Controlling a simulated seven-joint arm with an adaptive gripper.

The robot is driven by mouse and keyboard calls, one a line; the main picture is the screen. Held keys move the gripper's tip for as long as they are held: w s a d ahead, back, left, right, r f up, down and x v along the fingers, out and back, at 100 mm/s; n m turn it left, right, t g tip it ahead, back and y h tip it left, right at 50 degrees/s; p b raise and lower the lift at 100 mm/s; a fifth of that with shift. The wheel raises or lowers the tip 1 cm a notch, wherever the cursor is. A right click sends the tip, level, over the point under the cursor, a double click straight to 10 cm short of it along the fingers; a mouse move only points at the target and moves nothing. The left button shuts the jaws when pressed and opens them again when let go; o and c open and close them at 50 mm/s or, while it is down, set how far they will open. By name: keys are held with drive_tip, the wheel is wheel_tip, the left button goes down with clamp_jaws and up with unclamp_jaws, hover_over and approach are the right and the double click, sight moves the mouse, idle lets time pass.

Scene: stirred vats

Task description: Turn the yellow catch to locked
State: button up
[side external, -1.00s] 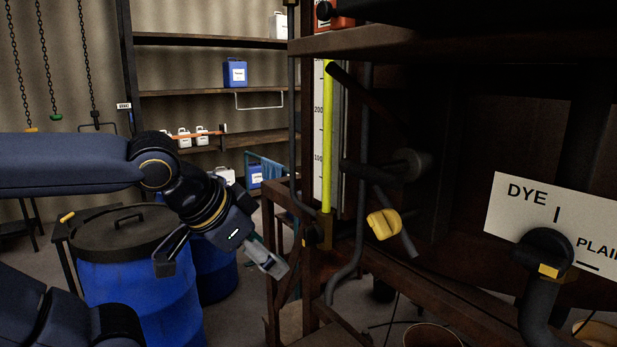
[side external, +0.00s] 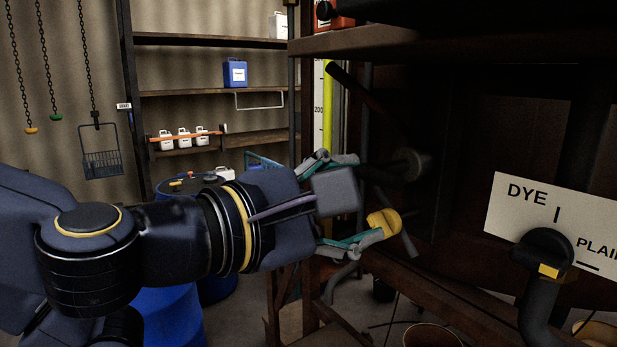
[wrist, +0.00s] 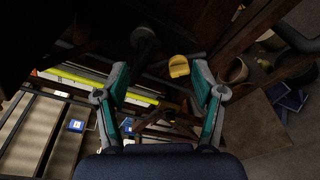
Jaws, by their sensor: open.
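The yellow catch (side external: 384,224) is a rounded knob on a dark bar at the front of the rusty frame. In the wrist view the yellow catch (wrist: 179,66) shows ahead of the fingers, a little right of centre. My gripper (side external: 365,195) is open and empty, pointing at the frame. Its lower finger overlaps the catch in the side view; I cannot tell whether they touch. In the wrist view my gripper (wrist: 162,80) has its two teal fingers wide apart, with the catch seen between them near the right finger. No locked marking is readable.
A yellow-green gauge tube (side external: 328,100) stands upright on the frame behind my gripper. A sign reading DYE and PLAIN (side external: 545,215) with a dark-handled valve (side external: 545,250) is at right. A blue drum (side external: 168,318) stands below my arm. A rusty shelf edge (side external: 370,42) hangs above.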

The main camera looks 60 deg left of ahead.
sight(375, 227)
drive_tip(key=s+a+f+n+g+y, duration=0.2)
drive_tip(key=s+f+n, duration=0.2)
drive_tip(key=shift+g, duration=0.3)
drive_tip(key=x, duration=1.7)
drive_tip(key=c, duration=1.2)
drive_tip(key=shift+o, duration=0.2)
